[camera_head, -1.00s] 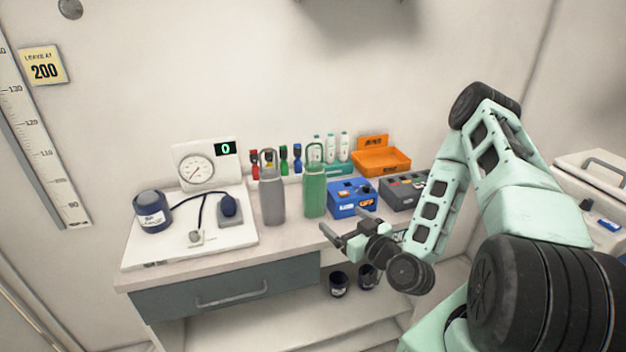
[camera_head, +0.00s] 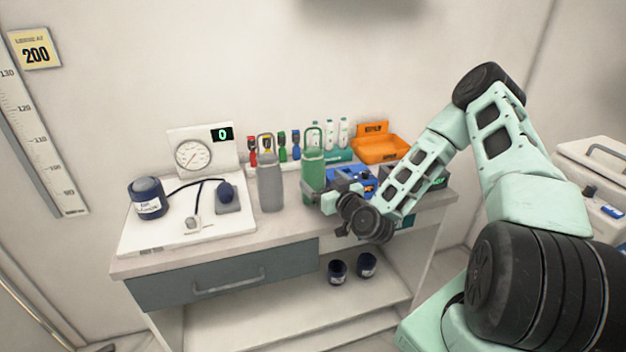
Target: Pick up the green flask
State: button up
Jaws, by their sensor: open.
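The green flask (camera_head: 313,167) stands upright on the counter, with a loop handle on top. A grey flask (camera_head: 270,186) of similar shape stands just left of it. My gripper (camera_head: 329,197) is open at the lower right side of the green flask, very close to it. My wrist hides part of the gripper, and I cannot tell whether the fingers touch the flask or sit around it.
A blue box (camera_head: 352,178) stands behind my gripper, partly hidden by my arm. An orange tray (camera_head: 381,150) and a row of small bottles are at the back. A white board (camera_head: 150,240) with a gauge and a dark jar (camera_head: 147,198) fills the left side.

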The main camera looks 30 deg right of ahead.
aim_at(318, 179)
jog(key=w+p, duration=0.1)
jog(key=w, duration=0.1)
jog(key=w+p, duration=0.1)
jog(key=w, duration=0.1)
jog(key=shift+w+f, duration=0.2)
jog(key=shift+w, duration=0.05)
jog(key=shift+w+d+f+p, duration=0.15)
jog(key=shift+w+p, duration=0.2)
jog(key=shift+w, duration=0.2)
jog(key=c, duration=1.2)
